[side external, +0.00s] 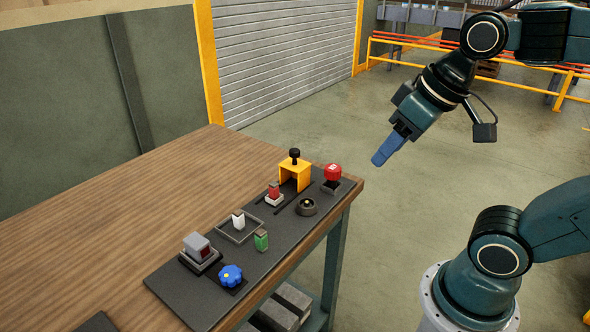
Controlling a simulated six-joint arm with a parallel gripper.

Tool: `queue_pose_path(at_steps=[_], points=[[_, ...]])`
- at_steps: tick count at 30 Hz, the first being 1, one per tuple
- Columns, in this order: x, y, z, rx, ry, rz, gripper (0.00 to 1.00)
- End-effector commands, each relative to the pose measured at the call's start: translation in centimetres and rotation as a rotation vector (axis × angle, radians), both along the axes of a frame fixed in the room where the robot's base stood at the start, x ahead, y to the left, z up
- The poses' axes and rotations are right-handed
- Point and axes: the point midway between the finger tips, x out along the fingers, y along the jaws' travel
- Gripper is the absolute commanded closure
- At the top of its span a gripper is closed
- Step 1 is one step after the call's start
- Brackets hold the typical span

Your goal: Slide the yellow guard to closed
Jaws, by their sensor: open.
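The yellow guard (295,172) is a box-like hood with a black knob (295,154) on top. It stands at the far end of the dark panel (172,286) on the wooden table. A slot runs from it along the panel toward the near left. My gripper (388,152) is in the air to the right of the guard, beyond the table's edge, with its blue fingers pointing down and left. It is apart from the guard and holds nothing that I can see. The gap between the fingers is hard to make out from this side.
A red button (332,173) stands right beside the guard, and a dark ring (306,207) lies nearer. A red switch (273,193), white switch (238,219), green switch (261,240), grey block (197,246) and blue knob (231,276) share the panel.

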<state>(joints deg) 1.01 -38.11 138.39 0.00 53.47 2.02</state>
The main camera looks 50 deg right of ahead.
Motion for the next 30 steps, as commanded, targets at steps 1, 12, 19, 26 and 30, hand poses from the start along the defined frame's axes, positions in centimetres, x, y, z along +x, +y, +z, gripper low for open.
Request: queue_pose_path(at_steps=[1, 12, 19, 26, 30], points=[[0.8, -0.2, 0.5, 0.005, 0.013, -0.018, 0.51], [7.8, -1.9, 3.6, 0.053, 0.117, -0.178, 0.51], [12.5, -3.5, 4.4, 0.082, 0.183, -0.282, 0.51], [17.2, -5.5, 4.2, 0.108, 0.245, -0.388, 0.51], [20.0, -6.8, 3.6, 0.123, 0.283, -0.453, 0.51]])
